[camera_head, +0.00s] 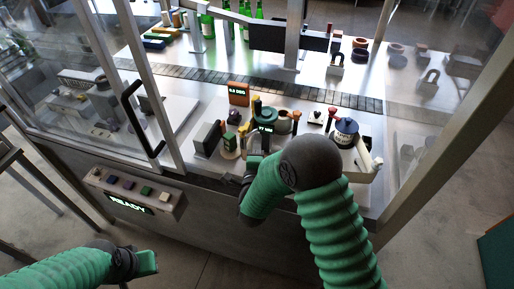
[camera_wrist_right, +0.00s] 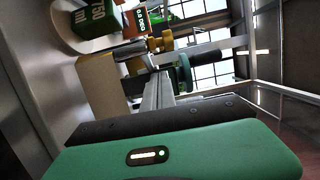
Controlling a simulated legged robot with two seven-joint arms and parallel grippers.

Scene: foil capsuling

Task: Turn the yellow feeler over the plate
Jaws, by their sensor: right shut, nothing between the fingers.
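A small yellow part (camera_head: 243,130), likely the feeler, shows beside a green-topped device (camera_head: 266,113) on the bench. In the right wrist view a yellow-gold part (camera_wrist_right: 160,43) sits beyond my fingertips, near a green round part (camera_wrist_right: 184,74). I cannot make out the plate for certain. My right gripper (camera_head: 253,163) is just in front of this device, partly hidden by my own arm. In the wrist view my right gripper (camera_wrist_right: 157,88) is shut and empty, apart from the yellow part. My left gripper (camera_head: 148,262) is low at the left, away from the bench; its jaws are unclear.
An orange display (camera_head: 238,93) stands behind the device. A green box (camera_head: 229,142) and a grey block (camera_head: 207,138) stand to its left. A blue-lidded pot (camera_head: 346,132) stands at the right. A glass door with a black handle (camera_head: 142,118) and a button panel (camera_head: 133,192) are at the left.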

